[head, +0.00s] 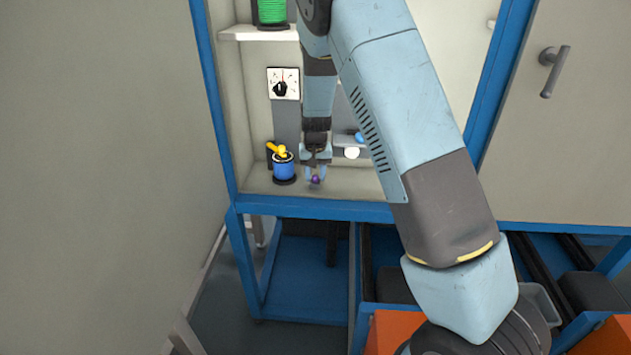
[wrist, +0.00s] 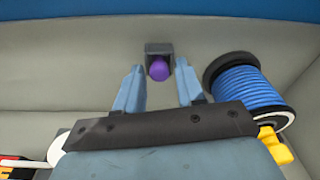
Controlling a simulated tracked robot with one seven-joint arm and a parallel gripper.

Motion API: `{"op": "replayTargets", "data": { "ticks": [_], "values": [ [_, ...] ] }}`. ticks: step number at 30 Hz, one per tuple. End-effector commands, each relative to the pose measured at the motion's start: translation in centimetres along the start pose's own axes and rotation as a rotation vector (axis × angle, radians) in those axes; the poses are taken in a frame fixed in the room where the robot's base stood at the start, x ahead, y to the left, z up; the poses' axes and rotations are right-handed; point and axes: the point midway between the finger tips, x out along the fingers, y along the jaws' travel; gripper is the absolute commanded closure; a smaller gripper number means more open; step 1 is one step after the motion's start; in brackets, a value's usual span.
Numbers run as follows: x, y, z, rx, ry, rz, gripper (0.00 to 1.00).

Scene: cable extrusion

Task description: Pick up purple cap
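The purple cap (wrist: 159,69) sits at a small dark grey block (wrist: 157,48) in the wrist view, just beyond and between my fingertips. My gripper (wrist: 157,76) is open, with one finger on each side of the cap and visible space between each finger and it. In the head view the purple cap (head: 316,180) shows as a small spot at the end of my gripper (head: 315,176), near the front of the cabinet floor. Whether the cap is fixed to the block cannot be told.
A blue cable spool (head: 285,167) with a yellow part (head: 279,150) stands close to the left of my gripper in the head view. A white round thing (head: 351,153) and a blue one (head: 359,138) lie to the right. The cabinet's blue frame (head: 300,207) borders the front.

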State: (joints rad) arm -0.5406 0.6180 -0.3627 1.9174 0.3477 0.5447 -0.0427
Motion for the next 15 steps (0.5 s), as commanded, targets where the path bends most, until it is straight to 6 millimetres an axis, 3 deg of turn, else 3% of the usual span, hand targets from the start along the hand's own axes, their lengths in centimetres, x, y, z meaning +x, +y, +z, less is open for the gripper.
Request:
{"op": "replayTargets", "data": {
  "ticks": [11,15],
  "values": [
    [-0.02,0.05,-0.01,0.001,0.0,0.0,0.98],
    [-0.02,0.18,-0.03,0.002,0.0,0.0,1.0]
  ]
}}
